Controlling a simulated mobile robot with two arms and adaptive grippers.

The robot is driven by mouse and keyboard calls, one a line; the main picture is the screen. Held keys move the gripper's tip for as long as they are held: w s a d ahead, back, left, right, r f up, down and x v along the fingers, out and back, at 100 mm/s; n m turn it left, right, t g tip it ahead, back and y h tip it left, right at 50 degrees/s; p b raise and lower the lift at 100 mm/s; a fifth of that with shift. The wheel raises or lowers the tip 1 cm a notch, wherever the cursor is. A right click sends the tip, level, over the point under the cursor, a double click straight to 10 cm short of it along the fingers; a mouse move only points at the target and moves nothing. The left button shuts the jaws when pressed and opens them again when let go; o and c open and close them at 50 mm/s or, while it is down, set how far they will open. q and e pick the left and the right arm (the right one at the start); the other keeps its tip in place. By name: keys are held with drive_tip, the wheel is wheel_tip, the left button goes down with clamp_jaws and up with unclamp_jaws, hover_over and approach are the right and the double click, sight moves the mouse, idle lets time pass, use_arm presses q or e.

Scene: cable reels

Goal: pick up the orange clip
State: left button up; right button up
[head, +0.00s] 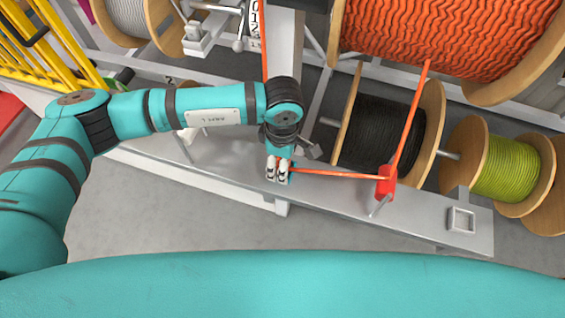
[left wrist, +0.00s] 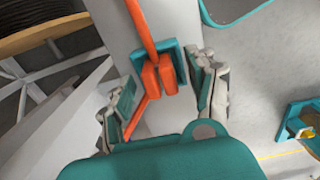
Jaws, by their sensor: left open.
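The orange clip (left wrist: 158,76) shows in the left wrist view as two rounded orange lobes against a teal bracket (left wrist: 138,64). An orange cable (left wrist: 139,22) meets it from above, and an orange strip slants away to the lower left. My left gripper (left wrist: 168,92) is open, with one finger on each side of the clip; I cannot tell whether either touches it. In the head view my left gripper (head: 278,170) is over the grey bench at the left end of the orange cable (head: 335,174), and mostly hides the clip. My right gripper is not in view.
The cable runs through a red-orange guide (head: 385,183) on the grey bench (head: 330,201). Behind stand the large orange reel (head: 450,35), a black reel (head: 378,132) and a yellow-green reel (head: 505,168). A small square fitting (head: 461,219) is at the bench's right end. The floor in front is clear.

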use_arm(q)
clamp_jaws()
drive_tip(key=shift+r, duration=0.1)
idle(0.3)
drive_tip(key=shift+r+b, duration=0.35)
drive_tip(key=shift+r, duration=0.2)
wheel_tip(320, 180, up, 2)
drive_tip(key=shift+a+r+b, duration=0.1)
drive_tip(key=shift+b, duration=0.45)
drive_tip(key=s+a+b, duration=0.2)
drive_tip(key=s+a, duration=0.2)
drive_tip(key=s, duration=0.2)
drive_tip(key=s+a+r+b, duration=0.1)
drive_tip(key=s+a, duration=0.3)
drive_tip(key=s, duration=0.3)
drive_tip(key=shift+s+a+r+b, duration=0.25)
drive_tip(key=shift+a+b, duration=0.05)
drive_tip(key=shift+b, duration=0.1)
